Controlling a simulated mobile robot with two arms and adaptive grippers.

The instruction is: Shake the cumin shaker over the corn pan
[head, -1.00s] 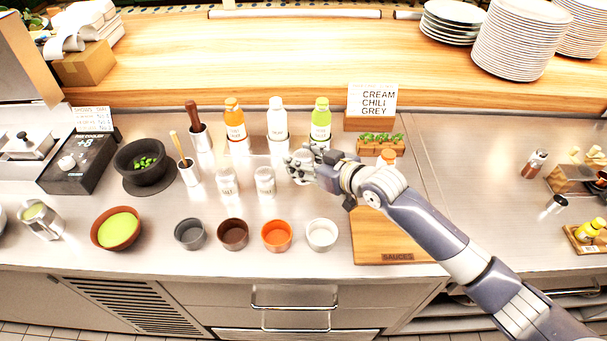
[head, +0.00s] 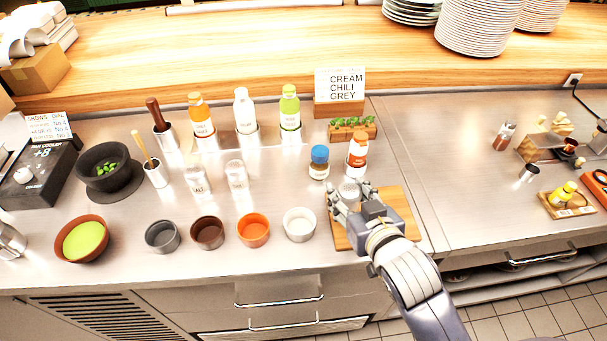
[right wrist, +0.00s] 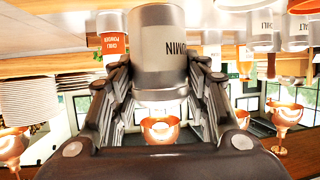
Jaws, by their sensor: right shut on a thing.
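The cumin shaker (head: 348,188) is a silver-grey cylinder. Its lettering appears upside down on the shaker in the right wrist view (right wrist: 158,55). My right gripper (head: 350,200) is shut around it, above the left part of the wooden sauces board. In the head view the shaker's pale top faces up, and the fingers hide its lower body. I see no corn pan in either view. My left gripper is not in view.
A blue-capped jar (head: 319,162) and a chili powder bottle (head: 357,154) stand just behind the gripper. A white cup (head: 299,224) is close on the left.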

